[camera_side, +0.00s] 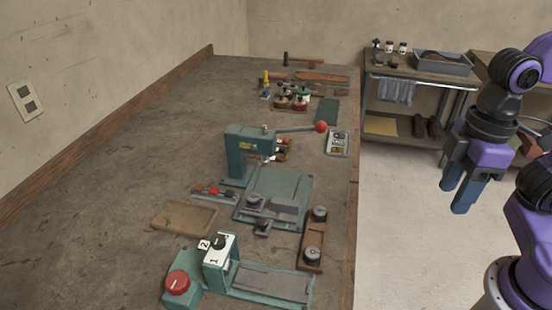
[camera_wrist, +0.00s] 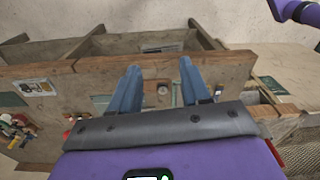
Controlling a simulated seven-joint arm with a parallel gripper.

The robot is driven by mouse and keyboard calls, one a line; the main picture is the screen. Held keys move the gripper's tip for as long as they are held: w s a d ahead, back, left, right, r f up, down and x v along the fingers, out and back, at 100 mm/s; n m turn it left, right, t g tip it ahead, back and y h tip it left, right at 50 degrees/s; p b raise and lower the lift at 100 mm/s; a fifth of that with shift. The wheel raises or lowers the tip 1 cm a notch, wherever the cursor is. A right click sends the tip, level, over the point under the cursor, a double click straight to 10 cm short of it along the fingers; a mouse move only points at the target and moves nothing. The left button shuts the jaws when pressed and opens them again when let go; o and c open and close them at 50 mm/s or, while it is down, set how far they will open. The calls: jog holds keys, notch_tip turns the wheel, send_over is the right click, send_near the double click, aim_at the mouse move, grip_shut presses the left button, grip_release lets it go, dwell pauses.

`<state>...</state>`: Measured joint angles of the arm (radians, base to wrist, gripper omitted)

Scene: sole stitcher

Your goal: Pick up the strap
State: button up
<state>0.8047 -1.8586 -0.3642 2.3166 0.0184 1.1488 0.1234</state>
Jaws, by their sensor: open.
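I cannot pick out a strap with certainty in either view. A long flat brown strip (camera_side: 320,77) lies near the far end of the workbench (camera_side: 120,200) in the side view, but I cannot tell whether it is the strap. My gripper (camera_side: 457,197) hangs over the floor to the right of the bench, fingers pointing down, apart from everything. In the wrist view my gripper (camera_wrist: 160,72) shows two blue fingers spread apart with nothing between them.
A teal press (camera_side: 240,155) with a red-knobbed lever stands mid-bench. In front are a tan flat piece (camera_side: 185,217) and a teal switch unit (camera_side: 270,283) with a red knob (camera_side: 178,283). A shelf (camera_side: 420,75) with a grey tray (camera_side: 443,62) stands behind. Bare bench lies left.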

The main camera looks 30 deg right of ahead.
jog(key=w+a+r+m+y, duration=0.1)
jog(key=w+a+m, duration=0.2)
jog(key=w+m, duration=0.25)
jog(key=w+a+r+m, duration=0.1)
jog(key=w+a+m, duration=0.35)
jog(key=w, duration=0.25)
jog(key=m+t+y, duration=0.2)
jog(key=m+t, duration=0.1)
jog(key=m, duration=2.5)
send_over(282, 156)
jog(key=s+d, duration=0.2)
notch_tip(282, 156, down, 20)
jog(key=shift+s+a+r, duration=0.1)
jog(key=shift+a, duration=0.05)
jog(key=shift+d+x, duration=0.2)
jog(key=shift+x, duration=2.8)
